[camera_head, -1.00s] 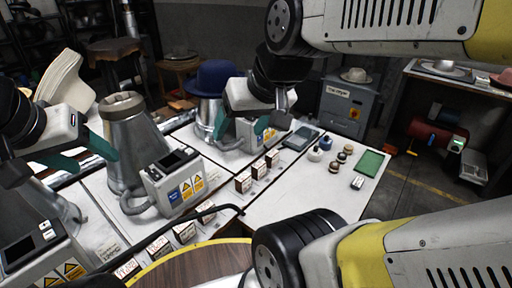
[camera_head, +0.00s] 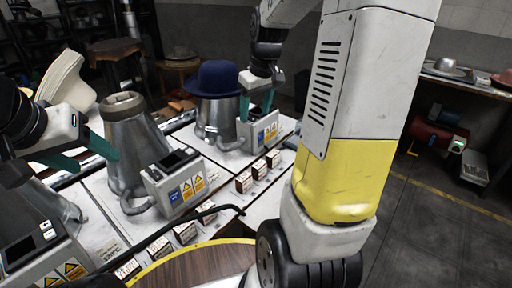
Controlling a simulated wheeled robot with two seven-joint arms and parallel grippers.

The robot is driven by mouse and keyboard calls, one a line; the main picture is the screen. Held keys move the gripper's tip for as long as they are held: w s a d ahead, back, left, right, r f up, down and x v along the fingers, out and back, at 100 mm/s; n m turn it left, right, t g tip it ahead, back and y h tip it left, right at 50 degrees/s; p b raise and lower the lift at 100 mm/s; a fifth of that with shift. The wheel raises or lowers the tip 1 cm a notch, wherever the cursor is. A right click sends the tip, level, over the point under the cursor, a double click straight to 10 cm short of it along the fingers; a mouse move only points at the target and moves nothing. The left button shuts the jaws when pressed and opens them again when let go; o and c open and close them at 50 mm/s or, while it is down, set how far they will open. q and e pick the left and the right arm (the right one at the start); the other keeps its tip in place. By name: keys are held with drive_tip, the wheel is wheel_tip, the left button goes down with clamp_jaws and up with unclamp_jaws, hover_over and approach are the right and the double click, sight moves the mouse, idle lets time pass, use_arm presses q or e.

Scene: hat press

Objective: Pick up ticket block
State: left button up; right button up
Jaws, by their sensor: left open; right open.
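Several small ticket blocks with pale printed faces stand in a row along the front of the white table. Three of them are a ticket block (camera_head: 243,183), another (camera_head: 259,169) and another (camera_head: 273,158) right of the middle; more stand at lower left, such as one (camera_head: 185,233). My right gripper (camera_head: 256,106) is open, its teal fingers pointing down in front of the blue hat (camera_head: 214,78), above and behind the right-hand blocks. My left gripper (camera_head: 82,152) is open and empty at the left, beside a metal cone. No block is between either pair of fingers.
A metal hat press (camera_head: 128,140) with a control box (camera_head: 175,180) stands behind the blocks. My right arm hides the table's right part. A round wooden surface (camera_head: 200,268) is at the bottom.

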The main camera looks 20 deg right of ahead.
drive_tip(key=w+d+f+n+g, duration=0.1)
drive_tip(key=w+d+f, duration=0.2)
drive_tip(key=f, duration=0.2)
drive_tip(key=w+d+f+g, duration=0.1)
drive_tip(key=w+d+f, duration=0.2)
drive_tip(key=f, duration=0.2)
drive_tip(key=n+g, duration=0.1)
hover_over(273, 153)
drive_tip(key=shift+h, duration=0.3)
wheel_tip(273, 153, down, 8)
drive_tip(key=shift+f, duration=0.2)
wheel_tip(273, 153, down, 8)
drive_tip(key=shift+f, duration=0.1)
drive_tip(key=shift+n, duration=0.3)
drive_tip(key=c, duration=1.1)
drive_tip(key=shift+r, duration=0.2)
drive_tip(key=shift+c, duration=0.2)
